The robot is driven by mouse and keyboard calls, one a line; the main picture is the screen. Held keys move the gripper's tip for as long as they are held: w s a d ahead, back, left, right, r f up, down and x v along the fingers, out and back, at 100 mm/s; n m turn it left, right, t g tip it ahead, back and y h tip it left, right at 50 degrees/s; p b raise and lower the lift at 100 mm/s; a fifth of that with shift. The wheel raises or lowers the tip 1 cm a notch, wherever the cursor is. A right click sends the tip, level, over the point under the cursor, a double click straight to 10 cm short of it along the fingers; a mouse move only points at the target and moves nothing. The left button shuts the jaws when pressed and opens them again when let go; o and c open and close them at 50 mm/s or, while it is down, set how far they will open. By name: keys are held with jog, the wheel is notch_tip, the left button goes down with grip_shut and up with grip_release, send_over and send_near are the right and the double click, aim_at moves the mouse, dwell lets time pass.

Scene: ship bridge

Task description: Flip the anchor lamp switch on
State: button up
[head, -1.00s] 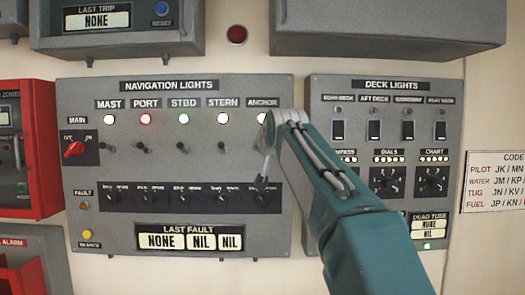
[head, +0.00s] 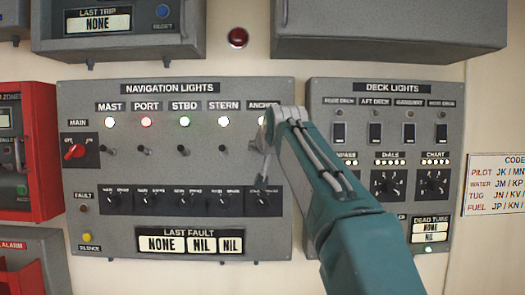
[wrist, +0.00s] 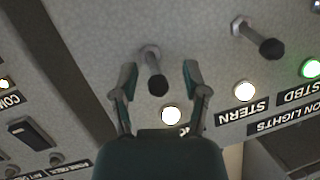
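The anchor lamp (head: 262,120) glows white under its partly covered label at the right end of the navigation lights panel (head: 75,165). It also shows lit in the wrist view (wrist: 171,115), where the picture is upside down. The anchor switch (wrist: 157,84) is a metal toggle with a dark tip; in the head view my arm hides it. My gripper (wrist: 158,73) is open, one finger on each side of this toggle, with gaps visible on both sides. In the head view my gripper (head: 265,152) is at the panel below the anchor label.
The stern switch (wrist: 260,39) stands beside the anchor switch. The mast, port, stbd and stern lamps are lit. A row of small dials (head: 185,200) lies below. The deck lights panel (head: 385,150) is to the right, and a grey box (head: 375,30) overhangs above.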

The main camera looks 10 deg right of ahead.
jog(key=v, duration=1.2)
jog(key=shift+f, duration=0.15)
jog(key=s+f+n+g, duration=0.1)
jog(key=s+f+g, duration=0.2)
jog(key=s+f, duration=0.6)
jog(key=s+f+n+g, duration=0.1)
jog(key=s+f+g, duration=0.2)
jog(key=s+f, duration=0.6)
jog(key=s+f+n+g, duration=0.1)
jog(key=s+f, duration=0.8)
jog(key=f, duration=1.4)
jog(key=shift+s+g, duration=0.25)
jog(key=shift+g, duration=0.65)
jog(key=shift+r, duration=0.1)
